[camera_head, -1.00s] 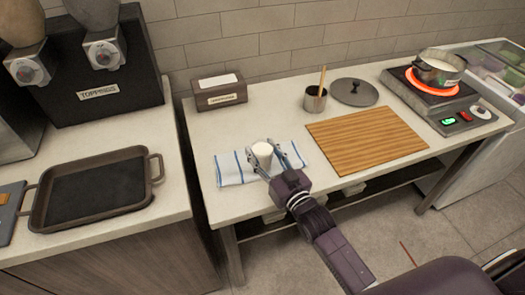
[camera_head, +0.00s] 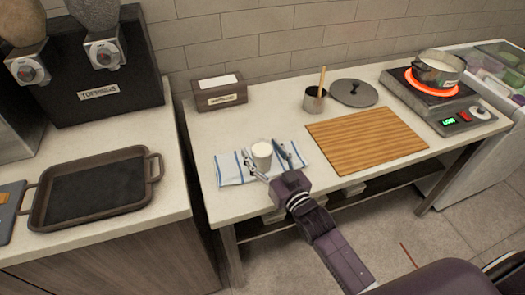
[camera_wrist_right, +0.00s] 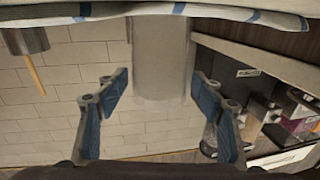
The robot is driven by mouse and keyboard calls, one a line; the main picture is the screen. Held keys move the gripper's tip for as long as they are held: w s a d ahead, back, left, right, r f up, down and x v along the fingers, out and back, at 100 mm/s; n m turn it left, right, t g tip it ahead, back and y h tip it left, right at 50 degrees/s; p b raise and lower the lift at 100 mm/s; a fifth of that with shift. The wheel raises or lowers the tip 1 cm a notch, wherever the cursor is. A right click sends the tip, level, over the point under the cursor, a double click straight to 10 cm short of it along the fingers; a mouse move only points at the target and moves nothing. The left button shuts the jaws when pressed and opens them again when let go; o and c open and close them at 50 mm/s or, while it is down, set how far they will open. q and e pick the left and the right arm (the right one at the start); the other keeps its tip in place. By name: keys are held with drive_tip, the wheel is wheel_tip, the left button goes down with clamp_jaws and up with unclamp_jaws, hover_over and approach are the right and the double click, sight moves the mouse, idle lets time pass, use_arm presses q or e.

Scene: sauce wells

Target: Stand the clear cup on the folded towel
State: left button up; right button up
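The cup (camera_head: 262,153), pale and whitish, stands upright on the folded towel (camera_head: 232,174), which is white with blue stripes and lies at the table's left front. In the right wrist view the picture is upside down; the cup (camera_wrist_right: 160,55) looks translucent grey and its base meets the towel (camera_wrist_right: 235,13). My right gripper (camera_head: 265,164) is open at the cup's near side. In the wrist view the blue finger pads of the gripper (camera_wrist_right: 158,88) are spread, with visible gaps either side of the cup. My left gripper is out of view.
A wooden board (camera_head: 365,140) lies right of the towel. Behind are a labelled box (camera_head: 220,92), a metal pot with a stick (camera_head: 314,101) and a lid (camera_head: 354,92). A saucepan (camera_head: 438,68) sits on a glowing burner at the right. A tray (camera_head: 149,168) lies on the left counter.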

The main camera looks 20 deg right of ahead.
drive_tip(key=shift+s+a+f, duration=0.1)
drive_tip(key=shift+s+f, duration=0.1)
drive_tip(key=shift+f, duration=0.65)
drive_tip(key=shift+r+p, duration=0.4)
drive_tip(key=shift+r, duration=0.2)
drive_tip(key=s, duration=0.3)
drive_tip(key=s+d+b, duration=0.1)
drive_tip(key=s, duration=0.3)
drive_tip(key=s+d, duration=0.1)
drive_tip(key=s, duration=0.3)
drive_tip(key=shift+s+d+r, duration=0.15)
drive_tip(key=shift+d+r, duration=0.1)
drive_tip(key=shift+r, duration=0.05)
drive_tip(key=shift+f, duration=0.1)
